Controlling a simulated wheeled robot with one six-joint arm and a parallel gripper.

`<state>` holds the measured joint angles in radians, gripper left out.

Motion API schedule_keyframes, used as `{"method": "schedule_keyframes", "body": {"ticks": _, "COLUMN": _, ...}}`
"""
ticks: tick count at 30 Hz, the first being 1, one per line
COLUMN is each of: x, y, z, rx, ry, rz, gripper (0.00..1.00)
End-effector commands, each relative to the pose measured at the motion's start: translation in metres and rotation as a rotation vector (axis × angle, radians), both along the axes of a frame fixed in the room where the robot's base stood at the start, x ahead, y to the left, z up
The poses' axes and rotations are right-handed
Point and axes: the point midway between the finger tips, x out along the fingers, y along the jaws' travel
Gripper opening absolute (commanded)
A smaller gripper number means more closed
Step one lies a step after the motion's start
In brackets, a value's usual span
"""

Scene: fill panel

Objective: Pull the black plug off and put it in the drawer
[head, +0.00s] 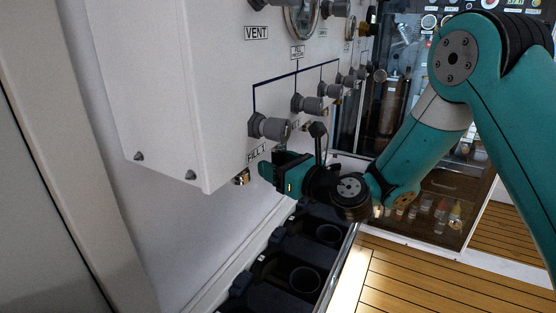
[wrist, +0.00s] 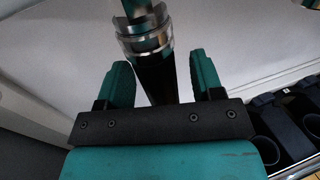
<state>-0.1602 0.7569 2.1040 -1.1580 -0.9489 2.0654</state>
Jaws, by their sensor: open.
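In the wrist view the black plug (wrist: 155,82) is a dark cylinder hanging below a ringed metal fitting (wrist: 146,38). My gripper (wrist: 162,78) is open, with one teal finger on each side of the plug. In the head view my gripper (head: 272,172) is just under the white panel (head: 190,95), below the FILL 1 label. The plug is hidden there behind my gripper. I cannot tell which part is the drawer.
Black bins (head: 268,285) with round cup-like holes stand along the wall below the panel. A brass fitting (head: 241,178) hangs from the panel left of my gripper. Grey knobs (head: 270,127) stick out above it. A glass-fronted cabinet (head: 440,195) stands at the back right. The wooden floor (head: 430,280) is clear.

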Motion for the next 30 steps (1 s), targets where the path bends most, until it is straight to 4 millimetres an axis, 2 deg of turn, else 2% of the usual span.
{"method": "schedule_keyframes", "body": {"ticks": 6, "x": 0.0, "y": 0.0, "z": 0.0, "rx": -0.001, "ry": 0.001, "rz": 0.0, "gripper": 0.61}}
{"method": "schedule_keyframes", "body": {"ticks": 8, "x": 0.0, "y": 0.0, "z": 0.0, "rx": 0.0, "ry": 0.0, "rz": 0.0, "gripper": 0.49}}
{"method": "schedule_keyframes", "body": {"ticks": 12, "x": 0.0, "y": 0.0, "z": 0.0, "rx": 0.0, "ry": 0.0, "rz": 0.0, "gripper": 0.17}}
{"method": "schedule_keyframes", "body": {"ticks": 14, "x": 0.0, "y": 0.0, "z": 0.0, "rx": 0.0, "ry": 0.0, "rz": 0.0, "gripper": 0.05}}
{"method": "schedule_keyframes", "body": {"ticks": 20, "x": 0.0, "y": 0.0, "z": -0.002, "rx": -0.001, "ry": 0.001, "rz": 0.0, "gripper": 0.05}}
{"method": "schedule_keyframes", "body": {"ticks": 30, "x": 0.0, "y": 0.0, "z": -0.018, "rx": -0.002, "ry": 0.004, "rz": 0.0, "gripper": 0.05}}
